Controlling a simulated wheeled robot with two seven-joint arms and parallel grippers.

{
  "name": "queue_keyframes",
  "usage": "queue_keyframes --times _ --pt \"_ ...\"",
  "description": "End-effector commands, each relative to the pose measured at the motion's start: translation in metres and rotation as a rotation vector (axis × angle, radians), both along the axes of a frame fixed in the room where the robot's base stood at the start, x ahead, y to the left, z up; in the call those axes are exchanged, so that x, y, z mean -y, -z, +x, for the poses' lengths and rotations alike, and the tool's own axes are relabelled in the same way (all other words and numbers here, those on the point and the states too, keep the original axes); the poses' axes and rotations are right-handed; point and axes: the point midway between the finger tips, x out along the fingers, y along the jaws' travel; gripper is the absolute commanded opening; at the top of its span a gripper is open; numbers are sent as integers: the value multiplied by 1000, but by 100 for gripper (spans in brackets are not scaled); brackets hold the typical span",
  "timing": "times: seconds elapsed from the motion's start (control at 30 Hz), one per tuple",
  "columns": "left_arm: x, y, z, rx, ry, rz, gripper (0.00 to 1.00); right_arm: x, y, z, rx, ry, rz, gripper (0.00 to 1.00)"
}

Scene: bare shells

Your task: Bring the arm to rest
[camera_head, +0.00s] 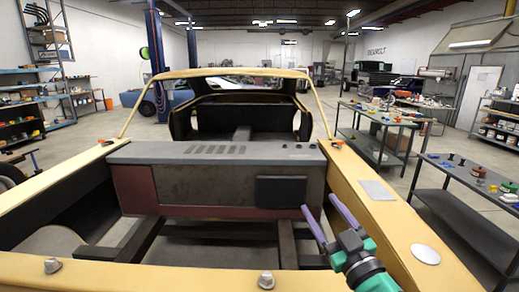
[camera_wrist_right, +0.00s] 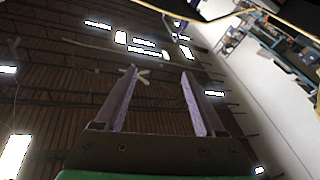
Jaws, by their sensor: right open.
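My right gripper (camera_head: 325,222) is at the lower middle right in the head view, over the front bay of a bare yellow car shell (camera_head: 70,172). Its two purple fingers are spread apart with nothing between them. The right wrist view shows the same open fingers (camera_wrist_right: 160,98) pointing up toward the ceiling, with empty air between them. My left gripper is in neither view.
A grey panel (camera_head: 212,152) spans the bay behind my right gripper. The shell's right fender (camera_head: 385,215) runs close beside my right arm. Metal tables with small parts (camera_head: 455,205) stand at the right. Shelves (camera_head: 30,100) stand at the left.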

Motion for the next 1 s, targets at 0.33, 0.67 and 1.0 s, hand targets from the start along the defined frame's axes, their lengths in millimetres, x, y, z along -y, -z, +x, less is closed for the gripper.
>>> queue_keyframes --times 0.33,0.67,1.0 --pt "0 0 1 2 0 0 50 92 237 -90 -941 351 5 72" --pt "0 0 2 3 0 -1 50 91 323 -219 -1487 281 -68 72" --pt "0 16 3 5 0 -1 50 89 482 -214 -1554 275 -92 72"
